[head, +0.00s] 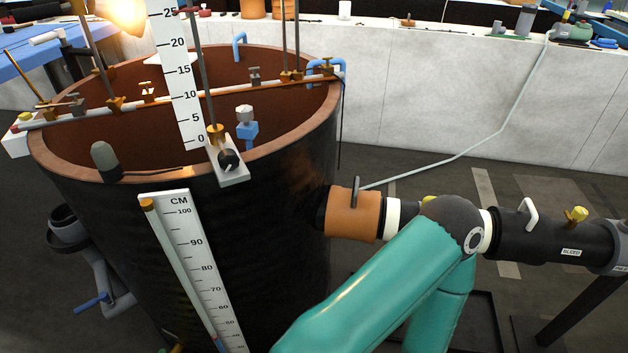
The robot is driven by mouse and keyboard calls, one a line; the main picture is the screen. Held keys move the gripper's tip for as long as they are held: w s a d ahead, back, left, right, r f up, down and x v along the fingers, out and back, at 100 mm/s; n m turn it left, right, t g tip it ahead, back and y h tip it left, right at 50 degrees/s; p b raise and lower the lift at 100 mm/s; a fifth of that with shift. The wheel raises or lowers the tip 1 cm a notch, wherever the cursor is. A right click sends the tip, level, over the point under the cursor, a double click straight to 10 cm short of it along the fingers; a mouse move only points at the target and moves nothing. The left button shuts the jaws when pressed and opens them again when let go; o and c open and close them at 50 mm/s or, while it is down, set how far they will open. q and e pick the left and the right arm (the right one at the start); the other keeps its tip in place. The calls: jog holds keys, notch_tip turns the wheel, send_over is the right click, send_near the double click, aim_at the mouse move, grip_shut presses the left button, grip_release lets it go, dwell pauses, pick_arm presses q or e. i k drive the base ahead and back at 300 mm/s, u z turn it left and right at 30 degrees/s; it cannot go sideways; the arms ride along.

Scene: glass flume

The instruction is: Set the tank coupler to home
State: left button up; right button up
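A round dark tank (290,185) with a brown rim stands at the left. On its right side sits an orange-brown collar (350,218) with a dark upright handle (356,192), which I take to be the tank coupler. The collar lies around the pipe line at the tank wall, with a white band (393,215) just right of it. A teal arm of mine crosses in front of the pipe to the right of the collar and hides part of the line. Neither of my grippers shows. No marking for home is readable on the collar.
A black pipe (545,238) labelled BLEED, with a white handle (528,213) and yellow valve knob (576,214), continues right on a dark stand. Rods, gauges and a CM scale (190,245) crowd the tank. A pale hose (470,150) runs to the back bench (440,60).

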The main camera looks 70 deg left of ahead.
aim_at(353, 214)
jog(key=u, duration=1.45)
jog(key=k, duration=0.25)
jog(key=u, duration=0.05)
